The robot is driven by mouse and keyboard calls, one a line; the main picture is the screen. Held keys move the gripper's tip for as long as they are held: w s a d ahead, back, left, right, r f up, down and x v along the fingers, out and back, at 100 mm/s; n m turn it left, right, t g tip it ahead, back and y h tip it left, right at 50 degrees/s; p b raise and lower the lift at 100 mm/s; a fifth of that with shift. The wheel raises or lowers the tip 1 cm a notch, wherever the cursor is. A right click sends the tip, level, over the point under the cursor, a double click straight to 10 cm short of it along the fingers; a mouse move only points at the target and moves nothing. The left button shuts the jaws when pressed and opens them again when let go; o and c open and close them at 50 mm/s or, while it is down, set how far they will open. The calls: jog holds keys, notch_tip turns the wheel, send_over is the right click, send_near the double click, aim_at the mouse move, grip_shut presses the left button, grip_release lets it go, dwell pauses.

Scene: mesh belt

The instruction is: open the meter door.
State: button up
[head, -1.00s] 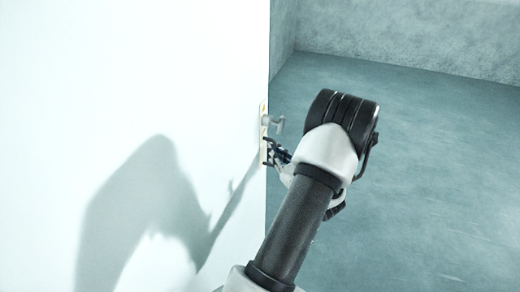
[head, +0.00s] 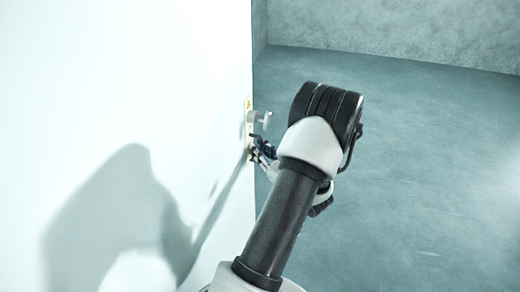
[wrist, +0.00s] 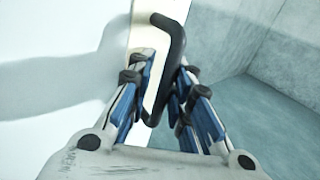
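The meter door appears as a large white panel (head: 130,90) filling the left of the head view. Near its right edge is a narrow pale plate with a small grey lever (head: 263,118). In the wrist view a black bent handle (wrist: 178,45) runs down along the panel's edge. My gripper (wrist: 163,78) has its two blue-and-grey fingers on either side of this handle. They stand apart, with a gap visible on the left finger's side; the right finger is close to the handle, and contact is unclear. In the head view my gripper (head: 262,153) is just below the lever, partly hidden by my arm.
Right of the panel's edge lies open blue-grey floor (head: 430,160), with a grey wall (head: 400,35) behind it. My arm casts a large shadow on the white panel. No loose objects show near my gripper.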

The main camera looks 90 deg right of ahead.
jog(key=shift+s+d, duration=0.1)
jog(key=v, duration=1.2)
dwell(0.4)
